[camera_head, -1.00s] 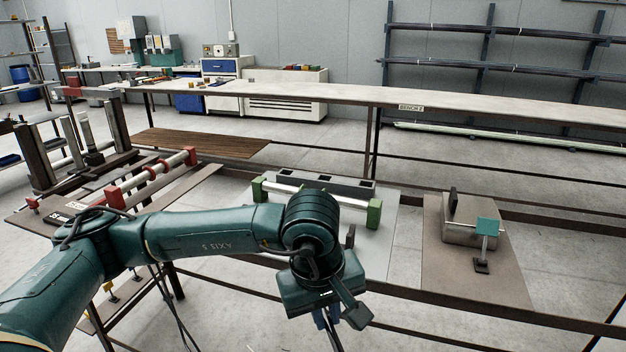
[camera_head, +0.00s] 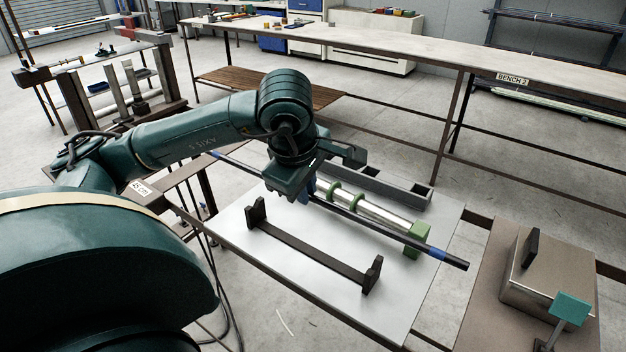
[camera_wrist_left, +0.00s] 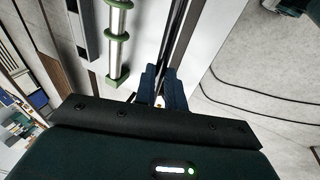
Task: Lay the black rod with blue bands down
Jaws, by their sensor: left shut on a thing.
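The black rod with blue bands (camera_head: 385,229) runs slantwise from upper left to lower right in the head view. My left gripper (camera_head: 308,192) is shut on it near the middle, and my wrist hides part of it. The rod appears above the pale plate (camera_head: 245,238), between a dark two-ended rest (camera_head: 315,257) in front and a silver roller with green ends (camera_head: 370,210) behind. In the left wrist view the dark rod (camera_wrist_left: 183,35) passes by the blue fingers (camera_wrist_left: 160,85). The rod is apart from the rest's uprights. My right gripper is out of view.
A grey slotted tray (camera_head: 385,186) lies behind the roller. A metal block (camera_head: 545,275) and a teal-topped stand (camera_head: 570,308) are on the brown board at right. Bench 2 (camera_head: 430,60) stands farther back.

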